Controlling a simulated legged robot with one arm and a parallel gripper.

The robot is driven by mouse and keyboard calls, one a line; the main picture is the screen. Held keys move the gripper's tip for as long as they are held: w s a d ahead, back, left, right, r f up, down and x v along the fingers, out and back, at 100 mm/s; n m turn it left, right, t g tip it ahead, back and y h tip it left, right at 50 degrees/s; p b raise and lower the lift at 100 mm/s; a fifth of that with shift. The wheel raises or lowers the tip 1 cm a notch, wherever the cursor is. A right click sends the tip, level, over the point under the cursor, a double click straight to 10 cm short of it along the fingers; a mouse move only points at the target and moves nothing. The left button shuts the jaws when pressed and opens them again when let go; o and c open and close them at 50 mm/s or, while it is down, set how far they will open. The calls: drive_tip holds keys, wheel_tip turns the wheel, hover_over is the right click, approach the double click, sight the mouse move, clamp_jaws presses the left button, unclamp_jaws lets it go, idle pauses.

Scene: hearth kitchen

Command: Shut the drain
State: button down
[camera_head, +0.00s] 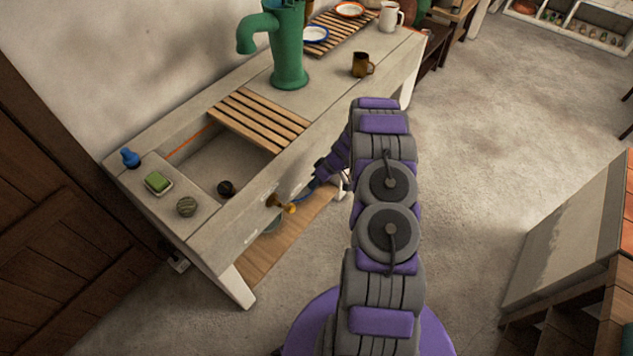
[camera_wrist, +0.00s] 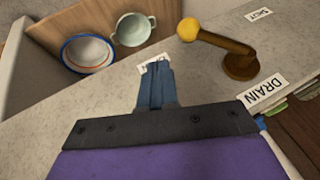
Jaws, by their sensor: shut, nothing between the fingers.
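The drain lever (camera_head: 274,201) is a brown metal handle on the front face of the stone sink counter (camera_head: 216,230). In the wrist view the lever (camera_wrist: 222,44) ends in a yellow knob and turns on a round base. A DRAIN label (camera_wrist: 263,95) is beside the base and a SHUT label (camera_wrist: 258,14) lies beyond it. The lever lies between the SHUT label and another label (camera_wrist: 151,64), mostly hidden by my fingers. My gripper (camera_head: 302,194) is shut and empty, its blue fingers (camera_wrist: 154,75) close to the counter front, apart from the knob.
The sink basin (camera_head: 205,165) holds a dark round thing (camera_head: 226,188). A slatted rack (camera_head: 258,119) partly covers it. A green pump (camera_head: 289,55) and a brown mug (camera_head: 361,64) stand behind. A rimmed bowl (camera_wrist: 88,53) and a pale cup (camera_wrist: 133,29) are on the wooden shelf below.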

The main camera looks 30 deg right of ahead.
drive_tip(key=a+f+b, duration=0.1)
drive_tip(key=a+f, duration=0.5)
drive_tip(key=shift+w+f+b, duration=0.2)
drive_tip(key=shift+w+b, duration=0.15)
drive_tip(key=shift+w, duration=0.1)
drive_tip(key=shift+s+a, duration=0.1)
drive_tip(key=shift+s, duration=0.05)
